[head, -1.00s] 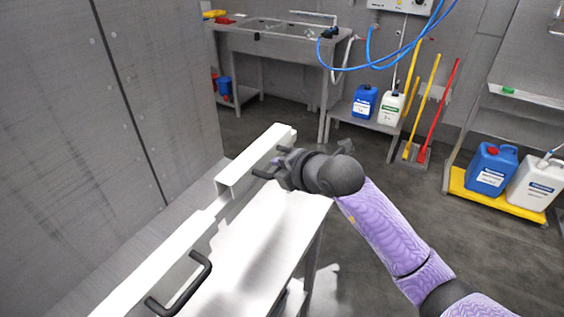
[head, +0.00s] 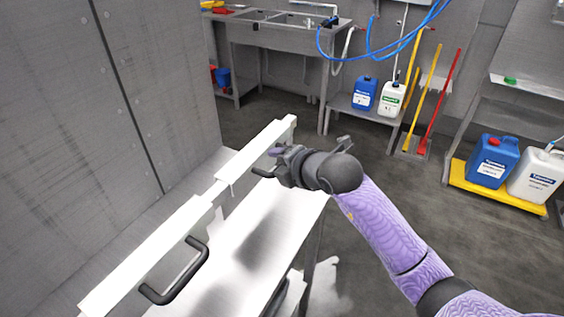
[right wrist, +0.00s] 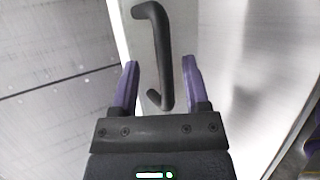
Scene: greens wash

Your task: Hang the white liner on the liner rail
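A long white strip, which looks like the white liner, runs along the left of the metal bench in the head view. It shows as a near length (head: 135,262) and a far length (head: 252,150), with a step between them. A black handle (head: 178,275) is on the near length. My right gripper (head: 270,165) is beside the far length, at a second black handle (right wrist: 163,55). In the right wrist view its purple fingers (right wrist: 160,68) are apart, with the handle's lower part between them. I cannot pick out the liner rail for certain. My left gripper is out of view.
A grey panelled wall (head: 150,90) stands close on the left. The bench top (head: 250,240) is bare. A sink (head: 280,25), a blue jug (head: 365,93) and a yellow tray (head: 500,192) with jugs stand farther back. Floor is open to the right.

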